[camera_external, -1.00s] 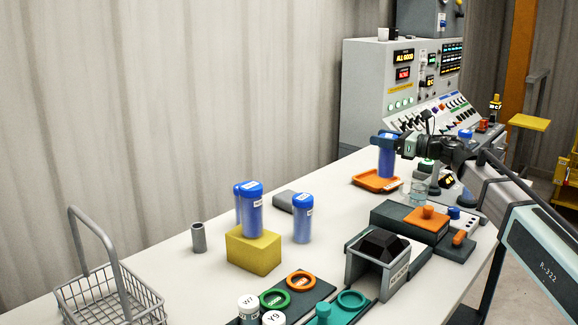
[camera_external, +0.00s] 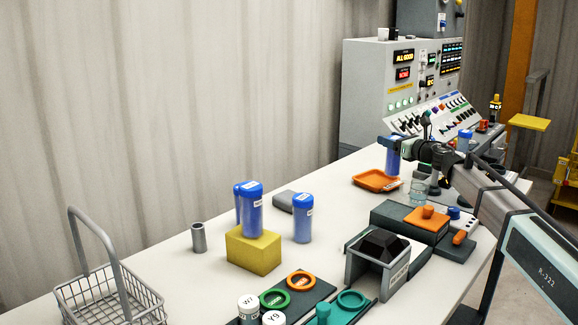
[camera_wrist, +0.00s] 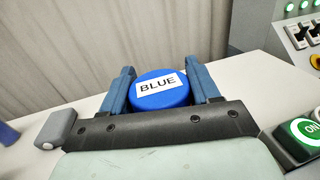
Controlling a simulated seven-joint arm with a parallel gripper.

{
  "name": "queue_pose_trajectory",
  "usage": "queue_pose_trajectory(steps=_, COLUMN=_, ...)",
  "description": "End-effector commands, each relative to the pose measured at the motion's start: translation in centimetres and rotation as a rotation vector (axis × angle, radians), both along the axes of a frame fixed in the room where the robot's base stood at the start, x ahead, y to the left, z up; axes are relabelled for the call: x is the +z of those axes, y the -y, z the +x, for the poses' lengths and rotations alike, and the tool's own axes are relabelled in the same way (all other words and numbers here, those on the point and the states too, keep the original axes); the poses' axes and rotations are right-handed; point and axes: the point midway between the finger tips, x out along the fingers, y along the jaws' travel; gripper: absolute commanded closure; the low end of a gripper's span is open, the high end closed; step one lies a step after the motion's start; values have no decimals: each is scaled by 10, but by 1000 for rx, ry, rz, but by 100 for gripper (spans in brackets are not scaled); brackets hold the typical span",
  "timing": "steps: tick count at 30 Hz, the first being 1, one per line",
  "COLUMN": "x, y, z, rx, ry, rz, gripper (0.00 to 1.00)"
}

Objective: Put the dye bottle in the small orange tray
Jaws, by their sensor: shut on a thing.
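A blue dye bottle (camera_external: 393,158) is upright in my gripper (camera_external: 389,141), which is shut on it near the cap. In the wrist view the cap (camera_wrist: 160,98), labelled BLUE, sits between the two fingers of my gripper (camera_wrist: 162,86). The small orange tray (camera_external: 366,184) lies on the table just left of and below the bottle in the external view, and looks empty. The bottle's base is at the tray's far right side; I cannot tell whether it is above the tray or beyond its edge. The tray is not visible in the wrist view.
Several other blue bottles (camera_external: 303,222) stand near a yellow block (camera_external: 254,256). A glass beaker (camera_external: 419,192) and a dark block with an orange top (camera_external: 428,221) are close to the tray's right. A control console (camera_external: 378,95) stands behind.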

Motion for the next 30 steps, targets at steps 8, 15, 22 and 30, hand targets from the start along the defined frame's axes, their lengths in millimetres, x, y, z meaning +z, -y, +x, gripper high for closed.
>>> queue_pose_trajectory(steps=8, x=-24, y=0, z=0, rx=0, ry=-2, rz=1, gripper=100)
queue_pose_trajectory(steps=15, x=-41, y=0, z=0, rx=0, ry=0, rz=1, gripper=100)
queue_pose_trajectory(steps=22, x=-41, y=0, z=0, rx=0, ry=0, rz=1, gripper=100)
queue_pose_trajectory(steps=30, x=-43, y=0, z=0, rx=1, ry=0, rz=0, gripper=26)
